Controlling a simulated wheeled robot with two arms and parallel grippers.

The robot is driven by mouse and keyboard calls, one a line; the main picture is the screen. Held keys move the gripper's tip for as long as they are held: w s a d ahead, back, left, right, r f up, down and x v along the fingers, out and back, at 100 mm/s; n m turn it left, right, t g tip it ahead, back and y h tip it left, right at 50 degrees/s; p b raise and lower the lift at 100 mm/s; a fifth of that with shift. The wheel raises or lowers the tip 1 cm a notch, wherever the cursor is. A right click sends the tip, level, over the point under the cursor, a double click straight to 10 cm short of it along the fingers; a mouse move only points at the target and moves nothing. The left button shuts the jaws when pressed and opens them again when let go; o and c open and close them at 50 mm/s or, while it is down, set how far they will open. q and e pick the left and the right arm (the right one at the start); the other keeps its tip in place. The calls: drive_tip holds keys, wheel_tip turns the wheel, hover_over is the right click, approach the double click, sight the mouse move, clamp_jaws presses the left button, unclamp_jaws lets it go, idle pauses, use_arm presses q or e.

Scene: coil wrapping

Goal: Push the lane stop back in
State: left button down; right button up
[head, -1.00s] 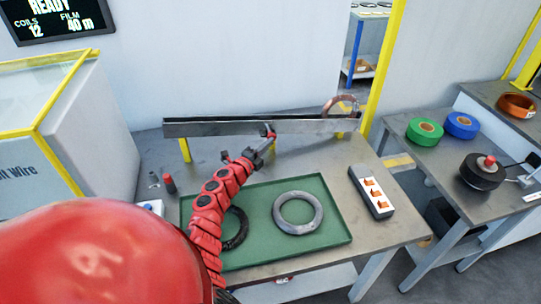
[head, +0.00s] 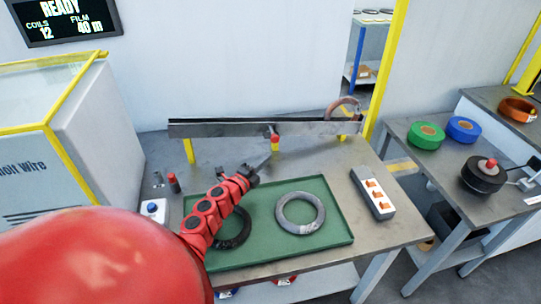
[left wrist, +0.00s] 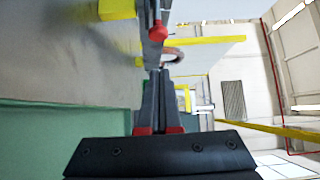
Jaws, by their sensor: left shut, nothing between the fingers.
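The lane is a long grey metal rail (head: 215,130) on yellow legs at the back of the table. The lane stop, with a red knob (head: 275,137), is at the rail's front side near its middle. The red knob also shows near the top of the left wrist view (left wrist: 157,31). My left gripper (head: 267,162) is shut and empty, in front of the stop and apart from it, near the tray's back edge. Its closed fingers point toward the rail in the left wrist view (left wrist: 155,78). My right gripper is not in view.
A copper-coloured coil (head: 336,105) stands at the rail's right end. A green tray (head: 335,232) holds a grey coil (head: 281,212) and a dark one partly behind my arm. A switch box (head: 373,194) lies to the right. Bare table lies between tray and rail.

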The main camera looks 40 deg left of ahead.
use_arm(q)
drive_tip(key=shift+s+d+b, duration=0.15)
drive_tip(key=shift+s+b, duration=0.3)
drive_tip(key=shift+s, duration=2.35)
drive_tip(key=shift+r, duration=0.1)
